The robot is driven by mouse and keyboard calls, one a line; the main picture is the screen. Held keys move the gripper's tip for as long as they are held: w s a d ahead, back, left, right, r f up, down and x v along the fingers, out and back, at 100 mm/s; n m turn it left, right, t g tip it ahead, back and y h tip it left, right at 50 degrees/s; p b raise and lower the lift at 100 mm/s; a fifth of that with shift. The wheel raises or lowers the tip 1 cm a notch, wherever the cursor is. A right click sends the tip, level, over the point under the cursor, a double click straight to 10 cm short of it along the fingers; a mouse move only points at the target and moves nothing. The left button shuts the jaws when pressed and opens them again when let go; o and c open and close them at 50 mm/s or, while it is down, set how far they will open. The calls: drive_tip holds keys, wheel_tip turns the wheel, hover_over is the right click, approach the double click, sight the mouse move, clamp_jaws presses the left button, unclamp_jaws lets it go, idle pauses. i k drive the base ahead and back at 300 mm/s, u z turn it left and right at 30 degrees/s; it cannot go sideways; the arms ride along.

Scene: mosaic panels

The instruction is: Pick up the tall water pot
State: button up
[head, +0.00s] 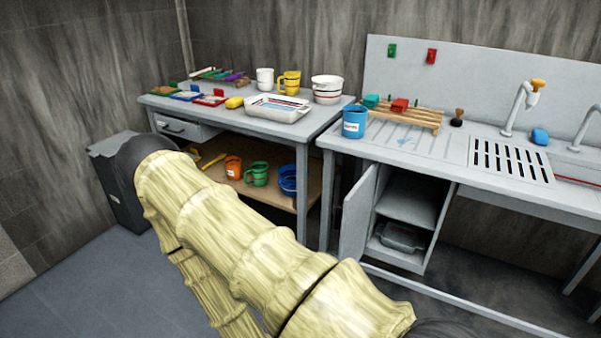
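No single vessel in the head view is plainly the tall water pot. A white pot (265,79) and a yellow jug (290,82) with a side handle stand upright at the back of the left table. A wider white pot (327,89) with dark and red bands stands to their right. A blue pot (354,121) with a white label stands on the left end of the sink counter. My arm crosses the lower front of the view. My gripper is not in view.
The left table (330,113) also bears a white tray (278,107) and small coloured tools. Its lower shelf holds orange, green and blue vessels. A wooden rack (425,117) stands on the sink counter (375,150). A cabinet door (357,215) hangs open below, and a dark bin (122,195) stands left.

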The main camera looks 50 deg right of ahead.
sight(354, 116)
drive_tip(key=u, duration=0.15)
drive_tip(key=i, duration=2)
drive_tip(key=z, duration=3.3)
